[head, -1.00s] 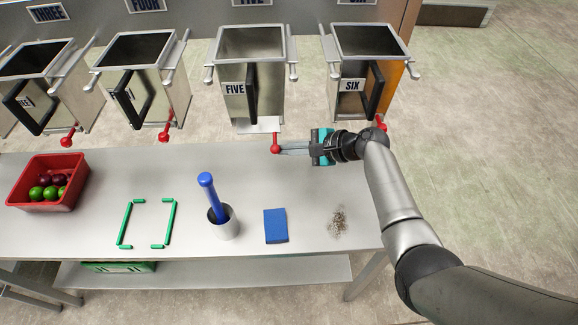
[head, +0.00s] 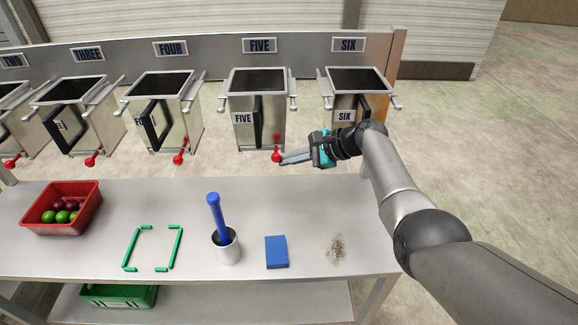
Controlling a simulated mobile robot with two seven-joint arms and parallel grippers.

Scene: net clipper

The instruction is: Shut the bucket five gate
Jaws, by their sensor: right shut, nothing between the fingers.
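Bucket five (head: 243,135) is a square steel hopper with a black handle and a FIVE label, under the FIVE sign. Its red ball-ended gate lever (head: 277,157) hangs at its lower right corner. No gate plate shows jutting out below the bucket's front; the gate itself is hidden. My right gripper (head: 284,159) is shut and empty, its fingertips pointing left right beside the red ball. I cannot tell whether they touch it. My left gripper is out of view.
Bucket six (head: 343,98) stands to the right, close above my right arm. Bucket four (head: 180,125) is to the left. The bench (head: 180,200) below holds a red fruit crate (head: 80,217), green sticks, a steel cup (head: 228,252) with a blue-handled tool, and a blue block (head: 276,252).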

